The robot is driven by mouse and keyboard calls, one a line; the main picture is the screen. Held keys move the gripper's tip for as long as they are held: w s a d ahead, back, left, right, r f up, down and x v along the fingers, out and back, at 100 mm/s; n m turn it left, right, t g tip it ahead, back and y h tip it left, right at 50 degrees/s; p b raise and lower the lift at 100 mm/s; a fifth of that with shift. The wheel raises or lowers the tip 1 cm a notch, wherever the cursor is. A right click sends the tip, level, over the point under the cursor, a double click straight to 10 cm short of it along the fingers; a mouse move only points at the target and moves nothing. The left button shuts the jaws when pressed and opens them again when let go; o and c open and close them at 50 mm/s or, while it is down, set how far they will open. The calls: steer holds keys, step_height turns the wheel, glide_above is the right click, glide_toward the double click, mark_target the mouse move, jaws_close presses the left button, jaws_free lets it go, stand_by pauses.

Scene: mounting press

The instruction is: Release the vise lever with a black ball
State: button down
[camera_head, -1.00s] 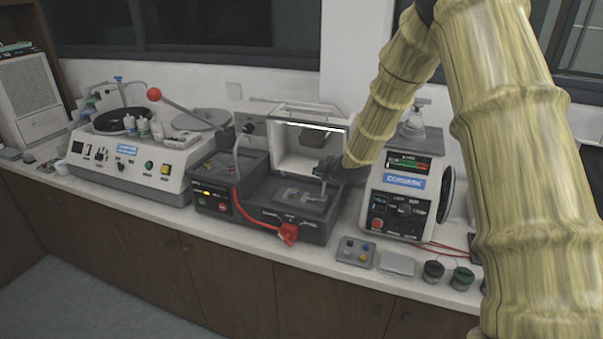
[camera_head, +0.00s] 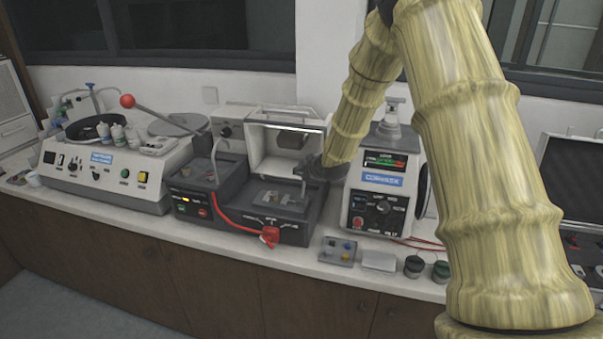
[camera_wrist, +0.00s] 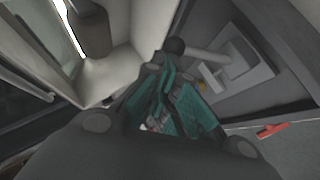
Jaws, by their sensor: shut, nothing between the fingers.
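The vise (camera_head: 272,198) is a light plate with fittings on the dark bed of the middle machine, in front of its open white hood. Its pale lever (camera_wrist: 207,57) shows in the wrist view and ends in a black ball (camera_wrist: 174,46). The ball lies just past the tips of my gripper (camera_wrist: 165,72), close to them or touching; I cannot tell which. My gripper's teal-padded fingers are shut with nothing between them. In the head view my gripper (camera_head: 309,171) reaches in from the right, at the hood's right edge, and the ball is hard to make out.
The open hood (camera_head: 262,150) stands behind the vise. A red-handled part (camera_head: 269,237) is at the machine's front edge. A long lever with a red ball (camera_head: 127,101) rises at left. A white Cormesk machine (camera_head: 378,190) stands close on the right. Small jars (camera_head: 414,267) sit in front.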

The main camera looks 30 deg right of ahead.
steer(key=shift+a+r, duration=0.2)
steer(key=w+a+r+b+v, duration=0.1)
steer(key=b+v, duration=0.1)
steer(key=v, duration=1)
steer(key=shift+s+a+r+b, duration=0.25)
steer(key=shift+a+r+b, duration=0.05)
steer(key=shift+r, duration=0.05)
